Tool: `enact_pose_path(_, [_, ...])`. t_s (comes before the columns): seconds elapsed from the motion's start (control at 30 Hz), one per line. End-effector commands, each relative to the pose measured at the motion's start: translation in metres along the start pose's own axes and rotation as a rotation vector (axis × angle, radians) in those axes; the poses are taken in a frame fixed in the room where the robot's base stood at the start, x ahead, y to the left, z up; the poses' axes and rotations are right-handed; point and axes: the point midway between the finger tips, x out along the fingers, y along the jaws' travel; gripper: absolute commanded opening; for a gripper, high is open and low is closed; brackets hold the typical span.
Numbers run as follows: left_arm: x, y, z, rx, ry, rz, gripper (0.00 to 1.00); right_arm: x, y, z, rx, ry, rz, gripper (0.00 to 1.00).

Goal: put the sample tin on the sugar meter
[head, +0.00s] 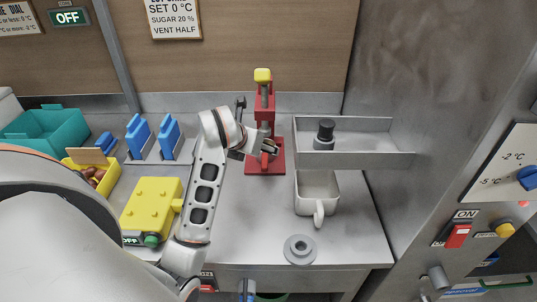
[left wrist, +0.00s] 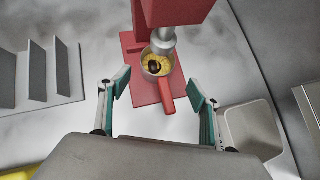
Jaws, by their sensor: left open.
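A small metal tin (left wrist: 158,64) with yellow contents and a dark lump in it stands on the base of a red press (left wrist: 172,12), under its metal plunger; I take it for the sample tin. Its red handle (left wrist: 166,97) points toward my left gripper. My left gripper (left wrist: 158,84) is open and empty, its fingers apart on either side of the handle. In the head view the left gripper (head: 268,150) is at the press (head: 264,108) and partly hides the tin. I cannot tell surely which thing is the sugar meter; a grey round disc (head: 300,260) lies at the counter's front.
A metal tray (head: 390,160) with a black-topped grey cylinder (head: 325,130) is right of the press, above a white jug (head: 318,186). A yellow box (head: 150,198), blue stands (head: 138,136) and a yellow bin (head: 105,185) are on the left.

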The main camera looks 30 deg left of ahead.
Motion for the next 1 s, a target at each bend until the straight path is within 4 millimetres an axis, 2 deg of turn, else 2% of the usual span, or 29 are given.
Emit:
enact_pose_path(0.6, [0.071, 0.007, -0.001, -0.001, 0.001, -0.001, 0.63, 0.003, 0.000, 0.006, 0.000, -0.001, 0.000, 0.00])
enact_pose_path(0.9, [0.076, 0.007, -0.001, 0.000, -0.001, 0.000, 0.63, 0.003, 0.000, 0.006, 0.000, -0.001, 0.000, 0.00])
enact_pose_path(0.93, [0.076, 0.007, -0.001, 0.000, -0.001, 0.000, 0.58, 0.003, 0.000, 0.006, 0.000, -0.001, 0.000, 0.00])
enact_pose_path(1.0, [0.076, 0.007, -0.001, 0.000, 0.000, 0.000, 0.40, 0.003, 0.000, 0.006, 0.000, -0.001, 0.000, 0.00])
